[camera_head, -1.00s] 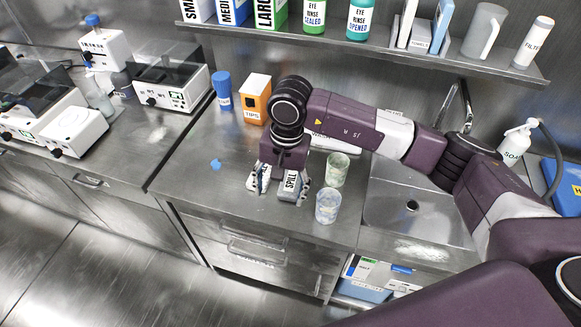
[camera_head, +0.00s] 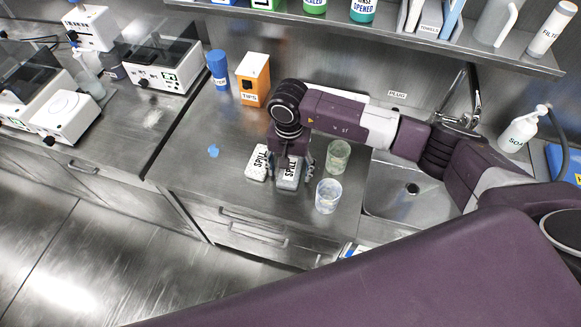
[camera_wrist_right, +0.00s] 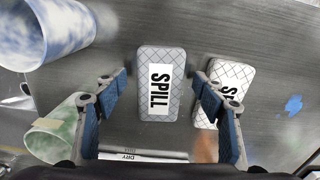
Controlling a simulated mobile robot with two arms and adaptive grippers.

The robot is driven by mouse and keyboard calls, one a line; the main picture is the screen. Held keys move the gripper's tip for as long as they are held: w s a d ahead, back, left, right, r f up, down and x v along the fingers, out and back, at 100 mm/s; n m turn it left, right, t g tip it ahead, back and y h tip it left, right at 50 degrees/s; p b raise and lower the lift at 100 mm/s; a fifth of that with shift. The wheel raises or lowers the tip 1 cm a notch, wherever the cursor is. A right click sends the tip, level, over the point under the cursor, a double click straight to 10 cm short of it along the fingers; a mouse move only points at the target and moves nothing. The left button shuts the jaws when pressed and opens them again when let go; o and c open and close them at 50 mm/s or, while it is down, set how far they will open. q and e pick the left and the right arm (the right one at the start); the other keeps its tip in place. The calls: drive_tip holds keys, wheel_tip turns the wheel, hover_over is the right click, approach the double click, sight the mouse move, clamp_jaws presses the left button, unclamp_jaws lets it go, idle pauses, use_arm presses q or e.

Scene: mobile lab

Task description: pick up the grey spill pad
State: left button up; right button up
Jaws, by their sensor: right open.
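The grey spill pad (camera_head: 288,183) lies flat on the steel counter with a white SPILL label. In the right wrist view the grey pad (camera_wrist_right: 174,106) has a quilted surface and sits between the blue-lined fingers. My right gripper (camera_head: 290,172) is open above it, one finger to each side; I cannot tell how far above. A whiter spill pad (camera_head: 255,172) lies just left of it in the head view. In the wrist view this white pad (camera_wrist_right: 226,76) is at the right, partly behind a finger. My left gripper is not in view.
A greenish beaker (camera_head: 338,156) and a bluish-white beaker (camera_head: 328,196) stand close right of the pad. An orange tips box (camera_head: 254,80) and a blue-capped bottle (camera_head: 218,70) stand behind. The sink (camera_head: 400,205) is right. The counter left of the pads is mostly clear.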

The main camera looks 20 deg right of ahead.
sight(289, 173)
drive_tip(key=c, duration=1)
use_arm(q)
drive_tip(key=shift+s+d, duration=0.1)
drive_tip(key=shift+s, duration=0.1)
use_arm(e)
drive_tip(key=shift+c, duration=0.2)
drive_tip(key=shift+r, duration=0.1)
drive_tip(key=shift+r, duration=0.2)
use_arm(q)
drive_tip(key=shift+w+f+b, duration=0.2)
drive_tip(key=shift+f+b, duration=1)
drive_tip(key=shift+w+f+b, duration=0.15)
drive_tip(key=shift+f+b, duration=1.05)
use_arm(e)
wheel_tip(289, 173, up, 20)
drive_tip(key=shift+f, duration=0.25)
